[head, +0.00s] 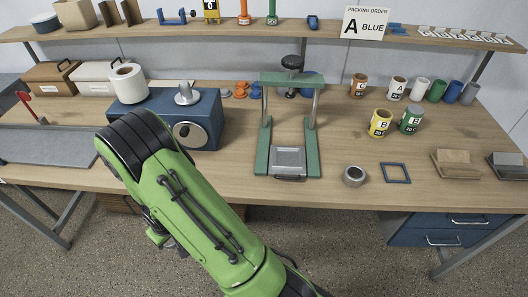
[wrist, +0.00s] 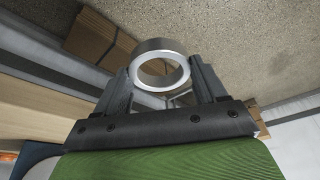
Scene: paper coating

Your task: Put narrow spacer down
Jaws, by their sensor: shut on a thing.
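A short silver-grey ring, which I take to be the narrow spacer (wrist: 160,45), sits between the fingers of my gripper (wrist: 163,74) in the wrist view. My gripper is shut on its outer sides, and its open centre shows. In the head view my green arm covers most of the gripper and the held ring cannot be made out. The gripper hangs in front of the workbench (head: 330,190), off its front edge. Another grey ring (head: 353,176) lies flat on the bench, right of the green press frame (head: 264,150).
A square dark frame (head: 396,173) lies right of the loose ring. A yellow can (head: 380,123) and a green can (head: 411,120) stand behind. A blue machine (head: 205,120) is at left. A cardboard stack (wrist: 98,40) is below.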

